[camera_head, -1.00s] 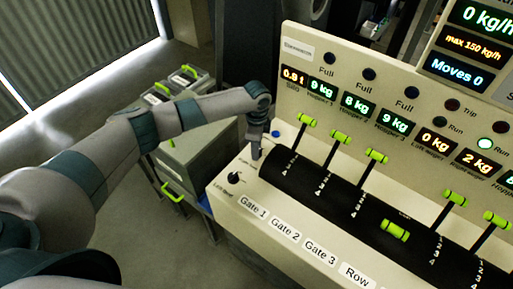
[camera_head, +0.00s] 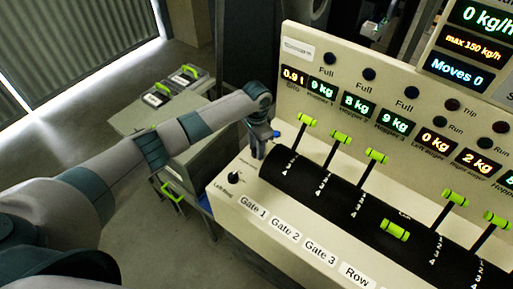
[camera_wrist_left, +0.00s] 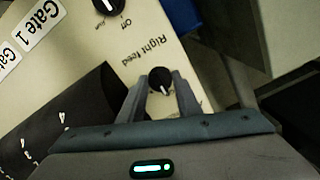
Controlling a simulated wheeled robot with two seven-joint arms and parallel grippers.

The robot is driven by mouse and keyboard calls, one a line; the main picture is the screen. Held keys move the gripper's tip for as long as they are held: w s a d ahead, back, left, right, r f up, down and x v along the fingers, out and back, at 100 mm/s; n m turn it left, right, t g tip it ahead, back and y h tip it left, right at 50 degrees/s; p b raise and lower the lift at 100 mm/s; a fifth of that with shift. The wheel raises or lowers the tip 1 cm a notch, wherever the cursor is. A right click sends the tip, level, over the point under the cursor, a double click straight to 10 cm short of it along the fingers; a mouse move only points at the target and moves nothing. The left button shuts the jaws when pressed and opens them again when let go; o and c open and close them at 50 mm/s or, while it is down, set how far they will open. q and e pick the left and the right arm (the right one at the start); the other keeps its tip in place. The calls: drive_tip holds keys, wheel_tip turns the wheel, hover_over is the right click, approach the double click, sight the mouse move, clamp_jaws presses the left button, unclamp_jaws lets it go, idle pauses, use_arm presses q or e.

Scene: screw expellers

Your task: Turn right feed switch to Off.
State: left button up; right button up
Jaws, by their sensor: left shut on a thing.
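The right feed switch (camera_wrist_left: 160,79) is a round black knob with a white pointer mark, beside the printed "Right feed" label in the left wrist view. My left gripper (camera_wrist_left: 160,88) has one finger on each side of this knob and is shut on it. The pointer mark faces toward the gripper's palm; the position words by this knob are mostly hidden. In the head view my left gripper (camera_head: 257,152) points down at the panel's left end and hides the knob. A second black knob, the left feed switch (camera_head: 234,177), sits nearer the front. My right gripper is not in view.
The cream control panel (camera_head: 228,200) carries a black drum (camera_head: 300,178) with several green-handled levers just right of my gripper. Displays line the upright back board (camera_head: 300,48). Cases with green handles (camera_head: 178,83) stand at the left behind my arm.

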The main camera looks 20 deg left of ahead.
use_arm(q)
drive_tip(key=shift+w+r, duration=0.1)
idle(0.3)
drive_tip(key=o, duration=1.1)
drive_tip(key=shift+c, duration=0.2)
drive_tip(key=shift+r+b, duration=0.35)
drive_tip(key=shift+r, duration=0.3)
wheel_tip(320, 180, up, 16)
drive_tip(key=b, duration=0.5)
